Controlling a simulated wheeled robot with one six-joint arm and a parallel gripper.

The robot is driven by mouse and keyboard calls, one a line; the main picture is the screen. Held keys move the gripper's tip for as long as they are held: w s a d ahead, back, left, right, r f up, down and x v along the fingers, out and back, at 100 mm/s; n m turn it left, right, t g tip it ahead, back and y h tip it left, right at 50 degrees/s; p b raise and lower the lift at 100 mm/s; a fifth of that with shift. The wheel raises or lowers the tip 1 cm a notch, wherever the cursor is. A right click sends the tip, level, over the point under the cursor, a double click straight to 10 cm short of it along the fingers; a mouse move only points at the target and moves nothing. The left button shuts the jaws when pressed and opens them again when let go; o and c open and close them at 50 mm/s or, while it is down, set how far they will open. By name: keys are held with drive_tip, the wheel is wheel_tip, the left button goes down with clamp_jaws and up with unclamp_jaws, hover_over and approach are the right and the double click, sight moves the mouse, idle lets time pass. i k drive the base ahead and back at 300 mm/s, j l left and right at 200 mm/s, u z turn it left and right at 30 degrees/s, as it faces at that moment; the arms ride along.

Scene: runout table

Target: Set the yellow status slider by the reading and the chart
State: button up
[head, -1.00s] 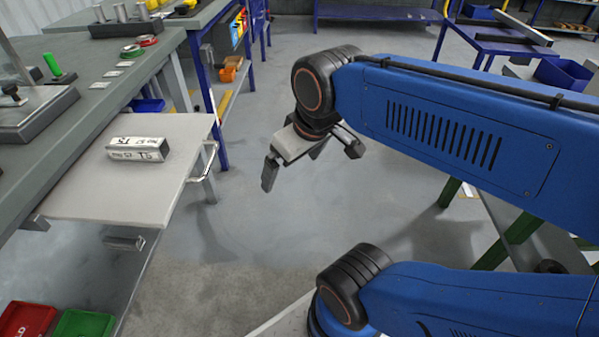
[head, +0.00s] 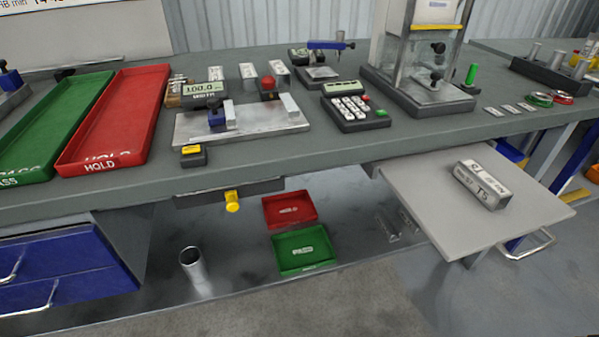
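The yellow slider knob (head: 232,201) sits on a dark rail (head: 262,187) under the bench's front edge, near the middle of the rail. A grey display (head: 204,91) on the bench seems to read 100.0, with smaller text below it. A second, greenish display (head: 344,88) stands above a keypad; its digits are too small to read. Only the bottom edge of a white wall chart (head: 70,10) shows at the top left; its text is cut off. My gripper is not in this view.
Green (head: 50,120) and red (head: 115,120) trays lie on the bench's left. A pull-out shelf (head: 420,205) bearing a labelled metal block (head: 481,185) juts out at right. Small red (head: 290,208) and green (head: 303,250) trays and a metal cup (head: 194,268) stand below. The floor in front is clear.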

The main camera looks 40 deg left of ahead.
sight(231, 197)
drive_tip(key=u, duration=1.9)
